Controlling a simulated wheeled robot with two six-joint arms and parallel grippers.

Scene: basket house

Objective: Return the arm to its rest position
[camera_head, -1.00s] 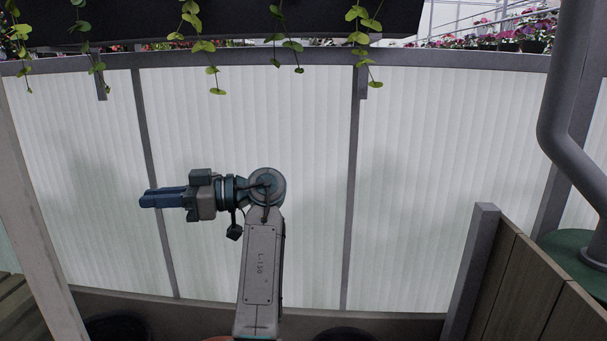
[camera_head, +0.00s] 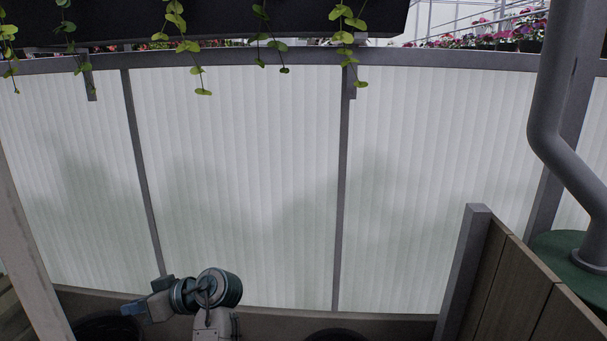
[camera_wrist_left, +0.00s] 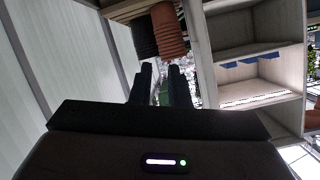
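My left gripper (camera_head: 134,308) is low in the head view, left of the middle, in front of the foot of the white panel wall. Its blue fingers point left and a little down. In the left wrist view my left gripper (camera_wrist_left: 160,82) shows two dark fingers with a gap between them and nothing held. My left arm's wrist joint shows at the bottom edge of the head view, and the rest of that arm is cut off. My right gripper is in neither view.
A white ribbed panel wall (camera_head: 240,180) with grey posts stands ahead. A wooden partition (camera_head: 515,285) and a grey pipe (camera_head: 547,110) are at the right. Dark pots (camera_head: 108,327) sit at the wall's foot. The wrist view shows terracotta pots (camera_wrist_left: 170,32) and pale shelves (camera_wrist_left: 255,55).

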